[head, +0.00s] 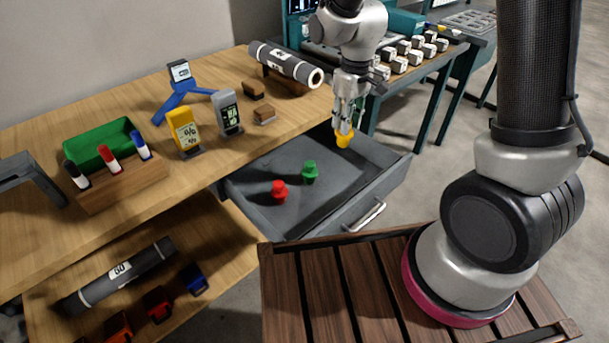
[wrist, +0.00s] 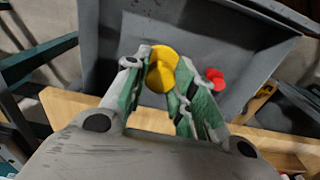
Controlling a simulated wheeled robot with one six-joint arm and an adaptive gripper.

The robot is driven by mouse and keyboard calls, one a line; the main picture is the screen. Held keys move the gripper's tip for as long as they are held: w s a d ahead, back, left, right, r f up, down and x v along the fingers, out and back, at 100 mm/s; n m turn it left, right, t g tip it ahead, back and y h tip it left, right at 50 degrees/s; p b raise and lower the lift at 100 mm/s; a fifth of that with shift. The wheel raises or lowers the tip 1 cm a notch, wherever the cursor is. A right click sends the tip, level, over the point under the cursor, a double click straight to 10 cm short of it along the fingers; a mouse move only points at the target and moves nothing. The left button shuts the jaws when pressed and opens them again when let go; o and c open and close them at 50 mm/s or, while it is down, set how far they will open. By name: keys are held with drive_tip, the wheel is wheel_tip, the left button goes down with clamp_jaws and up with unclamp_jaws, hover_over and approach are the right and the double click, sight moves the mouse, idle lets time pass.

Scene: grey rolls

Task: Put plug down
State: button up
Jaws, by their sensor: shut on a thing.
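My gripper (head: 343,128) is shut on a yellow plug (head: 343,140) and holds it over the right part of the open grey drawer (head: 250,206). In the wrist view the yellow plug (wrist: 162,72) sits between the green-padded fingers (wrist: 160,88). A red plug (head: 279,190) and a green plug (head: 309,171) stand in the drawer, to the left of my gripper. The red plug also shows in the wrist view (wrist: 215,78), while the green one is hidden there. I cannot tell whether the yellow plug touches the drawer floor.
The wooden bench (head: 225,155) above the drawer carries a yellow meter (head: 184,130), a grey meter (head: 227,113), a blue stand (head: 180,100), a green bin (head: 102,142) and a grey roll (head: 287,63). A second roll (head: 120,275) lies on the lower shelf. The drawer floor's back right is clear.

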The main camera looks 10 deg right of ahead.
drive_tip(key=shift+s+d+r, duration=0.45)
drive_tip(key=shift+s+r, duration=0.1)
drive_tip(key=shift+r, duration=0.05)
drive_tip(key=shift+s+d+f, duration=0.1)
drive_tip(key=shift+s+f, duration=0.1)
drive_tip(key=shift+f, duration=0.45)
drive_tip(key=shift+w+f, duration=0.15)
drive_tip(key=shift+f, duration=7.75)
drive_tip(key=shift+f, duration=0.1)
drive_tip(key=o, duration=0.8)
